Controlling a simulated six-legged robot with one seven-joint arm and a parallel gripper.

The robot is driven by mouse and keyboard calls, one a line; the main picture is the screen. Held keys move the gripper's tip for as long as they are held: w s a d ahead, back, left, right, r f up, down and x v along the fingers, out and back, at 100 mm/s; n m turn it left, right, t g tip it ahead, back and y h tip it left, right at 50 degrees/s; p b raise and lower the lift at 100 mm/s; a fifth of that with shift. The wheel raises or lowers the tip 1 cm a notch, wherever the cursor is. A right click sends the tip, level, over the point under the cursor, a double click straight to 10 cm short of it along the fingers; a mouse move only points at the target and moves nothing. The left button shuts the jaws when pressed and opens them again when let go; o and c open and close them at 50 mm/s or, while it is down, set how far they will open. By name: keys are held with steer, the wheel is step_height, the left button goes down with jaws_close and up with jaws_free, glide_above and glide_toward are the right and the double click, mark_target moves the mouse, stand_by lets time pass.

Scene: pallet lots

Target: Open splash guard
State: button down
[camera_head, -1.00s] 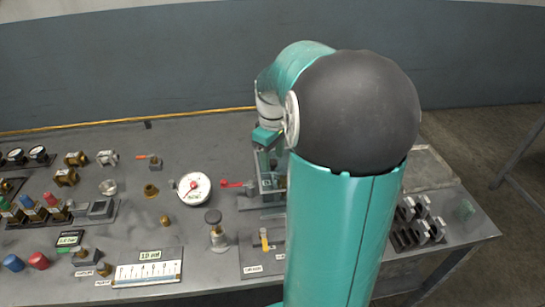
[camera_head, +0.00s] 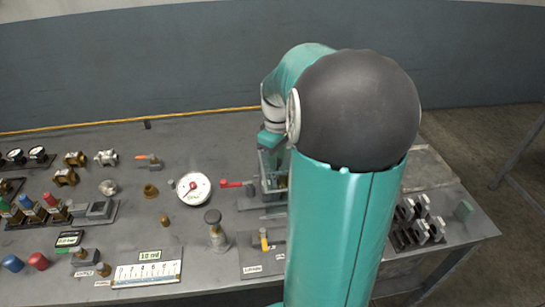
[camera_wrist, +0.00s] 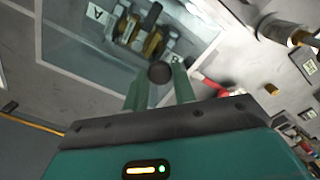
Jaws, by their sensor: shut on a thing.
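The splash guard (camera_wrist: 85,62) is a clear, framed panel in the wrist view. Brass fittings and labels marked A and B show through or beside it. A dark round knob (camera_wrist: 159,72) sits at the guard's edge. My gripper (camera_wrist: 161,82) has its two green fingers shut on this knob. In the head view, my gripper (camera_head: 271,141) is at the top of the clear guard box (camera_head: 266,172), partly hidden by my arm. The guard's exact angle is hard to tell.
A red-handled valve (camera_head: 232,184) stands just left of the guard, with a white gauge (camera_head: 193,188) beyond it. A plunger knob (camera_head: 213,217) stands nearer. Slotted blocks (camera_head: 420,225) lie right of my arm. The bench's back strip is mostly clear.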

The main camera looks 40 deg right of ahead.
steer(key=s+d, duration=1)
steer(key=d, duration=0.5)
steer(key=shift+s, duration=0.1)
steer(key=c, duration=1.1)
jaws_free()
step_height(320, 180, up, 14)
steer(key=shift+f, duration=0.1)
